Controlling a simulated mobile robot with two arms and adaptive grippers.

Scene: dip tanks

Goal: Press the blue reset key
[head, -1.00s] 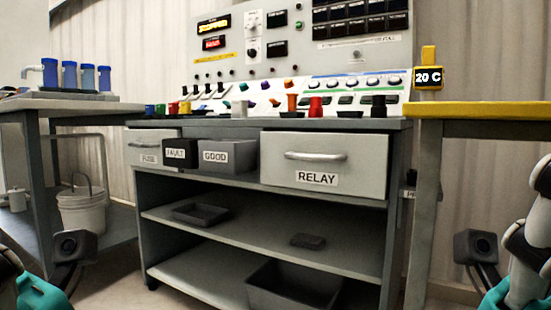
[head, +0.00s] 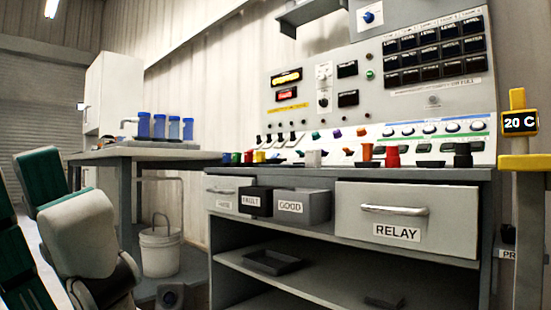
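The control panel (head: 345,118) stands at the back of the grey bench, with dark displays, small knobs and coloured keys. A blue round knob or key (head: 370,17) sits on a grey box above the panel. A small blue piece (head: 226,157) is at the left end of the row along the bench top. No reset label is readable, so I cannot tell which blue piece is the reset key. My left arm comes in at the left edge, apart from the bench. Neither gripper's fingers are in view, and my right arm is out of view.
The bench has a RELAY drawer (head: 393,218) and open FAULT (head: 257,201) and GOOD (head: 304,207) bins at its front. A yellow-topped post with a 20 C display (head: 520,123) stands at right. A side table (head: 150,157) and a white bucket (head: 160,253) are at left.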

